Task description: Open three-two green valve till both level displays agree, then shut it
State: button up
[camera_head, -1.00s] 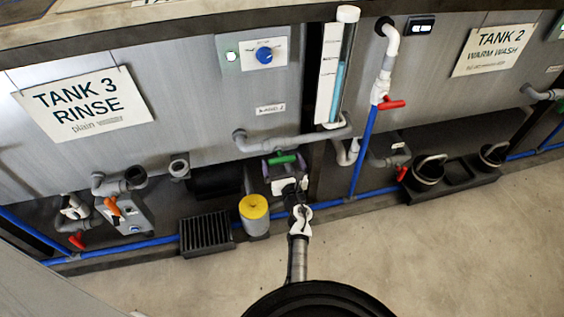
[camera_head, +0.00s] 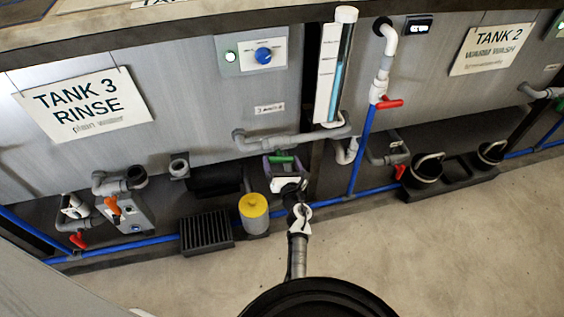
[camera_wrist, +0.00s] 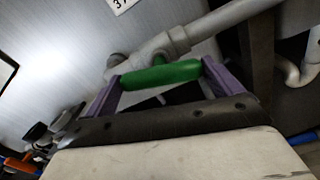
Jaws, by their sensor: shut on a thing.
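The green valve handle (camera_head: 283,159) sits low between tank 3 and tank 2, below a grey pipe. In the wrist view the green handle (camera_wrist: 162,75) lies crosswise between two purple fingers. My gripper (camera_wrist: 160,78) is shut on it, one finger at each end. In the head view my gripper (camera_head: 284,166) reaches the handle from below, its wrist hiding part of the valve. A digital display (camera_head: 418,25) is lit at upper right on tank 2, its digits too small to read. A second level display does not show clearly.
A sight tube (camera_head: 341,75) with blue liquid stands above right. A yellow-topped cylinder (camera_head: 254,206) and a black grate (camera_head: 206,233) stand left of my arm. Red-handled valves (camera_head: 389,103) and black buckets (camera_head: 427,170) are to the right. Floor in front is clear.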

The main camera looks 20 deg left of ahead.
jog(key=m+p, duration=0.2)
jog(key=m, duration=0.5)
jog(key=shift+r, duration=0.1)
jog(key=m+p, duration=0.2)
jog(key=m, duration=0.2)
jog(key=shift+m, duration=0.4)
jog(key=shift+m+p, duration=0.55)
jog(key=shift+m, duration=0.85)
jog(key=o, duration=0.7)
jog(key=v, duration=1.3)
jog(key=shift+s+d+p, duration=0.25)
jog(key=shift+s+p, duration=0.05)
